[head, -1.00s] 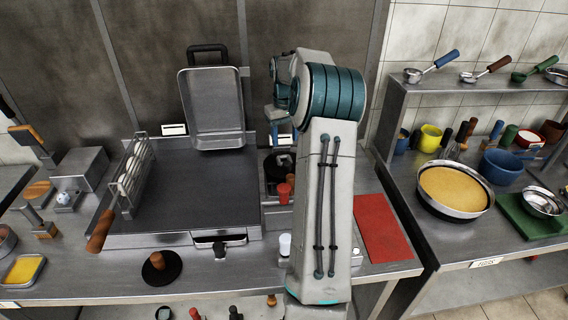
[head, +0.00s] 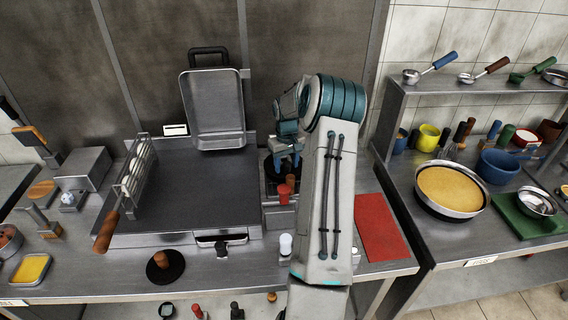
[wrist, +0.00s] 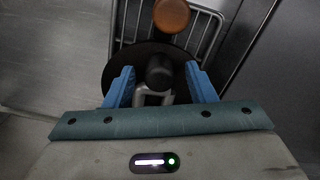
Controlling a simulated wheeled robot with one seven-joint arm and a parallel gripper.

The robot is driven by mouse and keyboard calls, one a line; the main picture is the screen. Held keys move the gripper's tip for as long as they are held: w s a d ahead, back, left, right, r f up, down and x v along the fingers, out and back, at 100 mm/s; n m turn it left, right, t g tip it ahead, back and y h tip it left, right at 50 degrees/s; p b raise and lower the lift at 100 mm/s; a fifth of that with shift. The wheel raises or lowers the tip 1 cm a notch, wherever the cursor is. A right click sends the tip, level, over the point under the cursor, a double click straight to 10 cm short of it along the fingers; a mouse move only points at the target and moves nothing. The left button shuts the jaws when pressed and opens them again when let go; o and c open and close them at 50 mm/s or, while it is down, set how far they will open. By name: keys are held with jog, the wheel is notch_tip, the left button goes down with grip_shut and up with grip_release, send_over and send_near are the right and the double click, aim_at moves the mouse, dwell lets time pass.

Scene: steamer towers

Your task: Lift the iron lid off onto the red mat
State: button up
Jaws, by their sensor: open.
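A dark round lid (wrist: 118,80) with a black knob (wrist: 159,72) lies under my gripper in the wrist view; it looks like the iron lid. My gripper (wrist: 158,78) is open, with one blue finger on each side of the knob; I cannot tell whether they touch it. In the head view my gripper (head: 286,152) is low over the dark lid (head: 270,170) at the right of the griddle, and hides most of it. The red mat (head: 380,228) lies flat and bare on the counter to the right of my arm.
A brown knob (wrist: 172,15) and a wire rack (wrist: 204,30) sit close beyond the lid. Another dark disc with a wooden knob (head: 161,259) lies at the front left.

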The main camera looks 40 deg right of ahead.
grip_shut()
jog(key=shift+r, duration=0.2)
jog(key=shift+r, duration=0.3)
jog(key=r+b, duration=0.1)
jog(key=r, duration=0.1)
jog(key=d+r, duration=0.1)
jog(key=shift+w+d+r+b, duration=0.1)
jog(key=shift+r+b, duration=0.25)
jog(key=shift+b, duration=0.05)
jog(key=d+r, duration=0.6)
jog(key=d, duration=0.4)
jog(key=shift+w+d+r+b, duration=0.2)
jog(key=shift+w+b, duration=0.15)
jog(key=shift+w, duration=0.05)
